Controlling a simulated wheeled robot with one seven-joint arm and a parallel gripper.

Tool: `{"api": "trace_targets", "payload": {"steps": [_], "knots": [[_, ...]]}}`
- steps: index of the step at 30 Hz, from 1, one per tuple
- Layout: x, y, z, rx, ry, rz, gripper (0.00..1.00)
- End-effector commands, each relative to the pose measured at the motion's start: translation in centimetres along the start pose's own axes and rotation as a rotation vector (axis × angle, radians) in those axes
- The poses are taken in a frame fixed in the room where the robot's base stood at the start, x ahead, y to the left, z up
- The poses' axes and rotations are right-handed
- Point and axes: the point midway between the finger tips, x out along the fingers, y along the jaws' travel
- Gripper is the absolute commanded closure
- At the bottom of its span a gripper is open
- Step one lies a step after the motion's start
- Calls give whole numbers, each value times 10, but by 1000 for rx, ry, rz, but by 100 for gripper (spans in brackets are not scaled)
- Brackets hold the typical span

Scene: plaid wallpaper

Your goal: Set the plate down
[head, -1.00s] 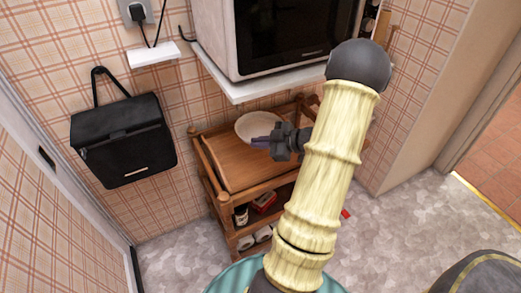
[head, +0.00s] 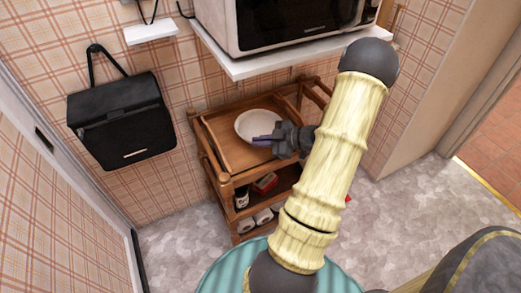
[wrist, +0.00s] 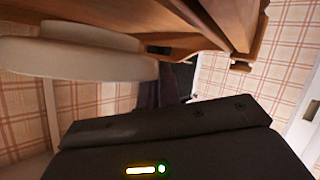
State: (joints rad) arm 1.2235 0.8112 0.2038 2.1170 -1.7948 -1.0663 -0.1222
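The white plate (head: 250,119), deep like a bowl, shows over the top tray of a wooden cart (head: 217,141) in the head view. My gripper (head: 264,140) is at the plate's near right rim, its purple fingers shut on that rim. In the wrist view the plate (wrist: 80,62) lies at the left, seen edge-on, with the fingers (wrist: 160,90) at its edge. The wooden tray (wrist: 185,22) is close to the plate there. I cannot tell whether the plate's base touches the tray.
A microwave (head: 290,25) stands on a white shelf (head: 250,64) above the cart. A black bag (head: 122,125) hangs on the wall to the left. The cart's lower shelves hold a jar (head: 242,197), a red box (head: 265,183) and paper rolls (head: 264,217). The tray's left part is bare.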

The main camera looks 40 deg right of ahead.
Motion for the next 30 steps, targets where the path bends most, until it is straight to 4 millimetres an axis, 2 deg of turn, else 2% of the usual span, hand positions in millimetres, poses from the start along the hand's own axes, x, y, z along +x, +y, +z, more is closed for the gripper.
{"api": "trace_targets", "payload": {"steps": [7,15,23,27,30], "knots": [[0,0,0,-1,1,1,100],[13,-12,28,0,2,1,100],[14,-13,31,-1,0,1,100],[14,-13,31,0,0,1,73],[14,-13,31,0,0,1,73]]}}
